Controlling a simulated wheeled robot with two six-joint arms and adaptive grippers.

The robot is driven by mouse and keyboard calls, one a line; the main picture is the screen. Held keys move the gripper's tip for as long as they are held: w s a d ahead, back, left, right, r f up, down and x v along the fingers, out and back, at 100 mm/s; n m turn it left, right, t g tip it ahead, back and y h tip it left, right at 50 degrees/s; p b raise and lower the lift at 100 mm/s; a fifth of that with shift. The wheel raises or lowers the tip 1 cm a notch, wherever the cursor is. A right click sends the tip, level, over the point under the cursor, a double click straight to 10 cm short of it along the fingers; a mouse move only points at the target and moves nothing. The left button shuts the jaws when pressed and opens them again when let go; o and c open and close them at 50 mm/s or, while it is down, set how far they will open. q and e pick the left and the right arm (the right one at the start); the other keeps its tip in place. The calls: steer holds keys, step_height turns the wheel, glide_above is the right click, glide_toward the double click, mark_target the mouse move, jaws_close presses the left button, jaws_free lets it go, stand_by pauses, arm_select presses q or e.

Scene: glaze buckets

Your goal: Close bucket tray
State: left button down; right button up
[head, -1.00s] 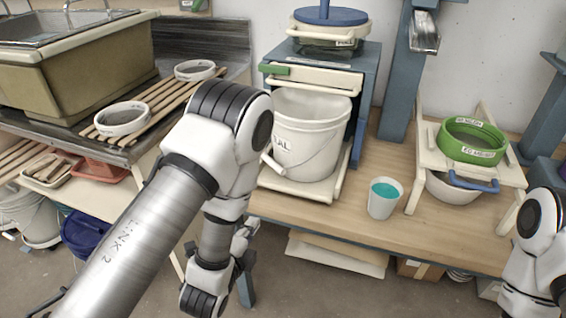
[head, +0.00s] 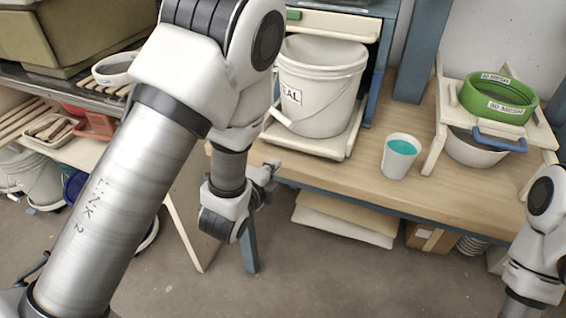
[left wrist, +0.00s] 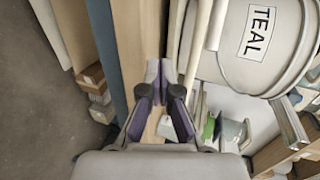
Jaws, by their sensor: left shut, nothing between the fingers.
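The cream bucket tray (head: 338,150) sticks out from the blue-grey frame on the wooden bench. A white bucket (head: 322,88) labelled TEAL stands upright on it; the bucket also shows large in the left wrist view (left wrist: 237,68). My left gripper (head: 272,170) is low in front of the bench edge, to the left of and below the tray's front. In the left wrist view my left gripper (left wrist: 166,82) is shut and empty, with the bench edge and pale tray edge beyond it. My right arm shows at the right edge, but its gripper is out of view.
A white cup (head: 400,160) of teal liquid stands right of the tray. A green sieve (head: 498,98) sits on a cream stand over a bowl (head: 475,150). Boards (head: 345,218) and a cardboard box (head: 430,238) lie under the bench. Bench space in front of the cup is clear.

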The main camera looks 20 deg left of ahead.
mark_target(287, 146)
arm_select(q)
steer(key=x, duration=0.3)
steer(key=r+x, duration=0.1)
steer(key=x, duration=0.1)
steer(key=shift+w+a, duration=0.1)
steer(key=shift+w, duration=0.85)
arm_select(e)
steer(key=shift+w+r, duration=0.1)
steer(key=shift+r, duration=0.3)
